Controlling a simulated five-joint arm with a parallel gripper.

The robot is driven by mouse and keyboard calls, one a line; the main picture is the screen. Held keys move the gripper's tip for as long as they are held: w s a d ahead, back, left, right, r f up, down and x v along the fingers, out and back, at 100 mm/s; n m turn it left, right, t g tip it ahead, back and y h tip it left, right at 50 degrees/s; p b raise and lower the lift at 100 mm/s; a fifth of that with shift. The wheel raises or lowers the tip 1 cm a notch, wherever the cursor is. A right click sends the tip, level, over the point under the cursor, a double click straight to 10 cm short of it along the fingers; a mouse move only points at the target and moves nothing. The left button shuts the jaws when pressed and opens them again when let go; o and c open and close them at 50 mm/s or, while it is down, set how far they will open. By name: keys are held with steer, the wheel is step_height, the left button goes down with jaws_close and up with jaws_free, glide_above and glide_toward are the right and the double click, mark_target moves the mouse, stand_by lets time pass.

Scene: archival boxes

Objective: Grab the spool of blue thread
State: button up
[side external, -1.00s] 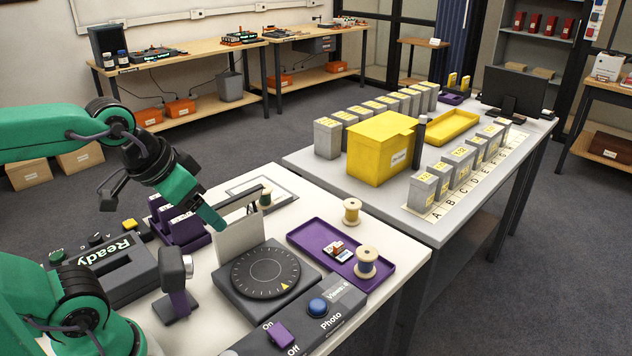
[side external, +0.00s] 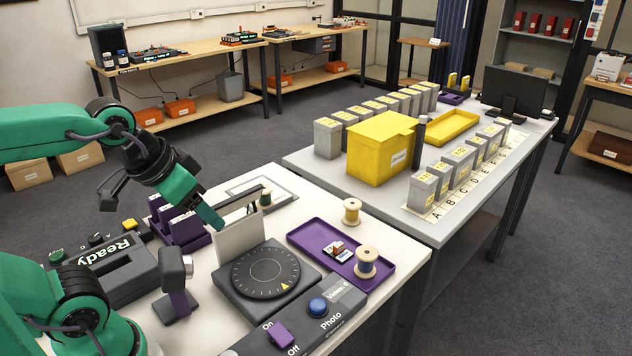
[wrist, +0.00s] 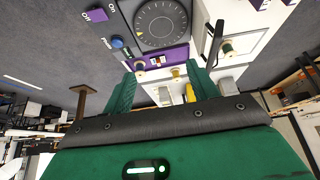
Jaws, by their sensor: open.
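The spool of blue thread (side external: 366,263) has pale wooden ends and stands upright at the near right end of the purple tray (side external: 310,228). In the wrist view a spool (wrist: 140,67) shows at the tray's edge, beyond the fingers; its thread colour is hard to tell. My gripper (side external: 218,224) is above the table to the left of the spool, well apart from it, in front of an upright pale panel. In the wrist view my gripper (wrist: 160,80) has its two green fingers spread, with nothing held between them.
A small labelled item (side external: 340,254) lies in the tray. The dark turntable (side external: 265,271), upright panel (side external: 240,240) and button box (side external: 310,312) lie around the blue spool's left side.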

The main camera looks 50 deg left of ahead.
steer(key=shift+w, duration=0.1)
steer(key=m+g, duration=0.6)
steer(key=m, duration=0.3)
glide_above(366, 252)
step_height(366, 252, down, 14)
steer(key=shift+a+f, duration=0.15)
steer(key=shift+f, duration=0.3)
steer(key=shift+f, duration=0.1)
steer(key=shift+f, duration=1.25)
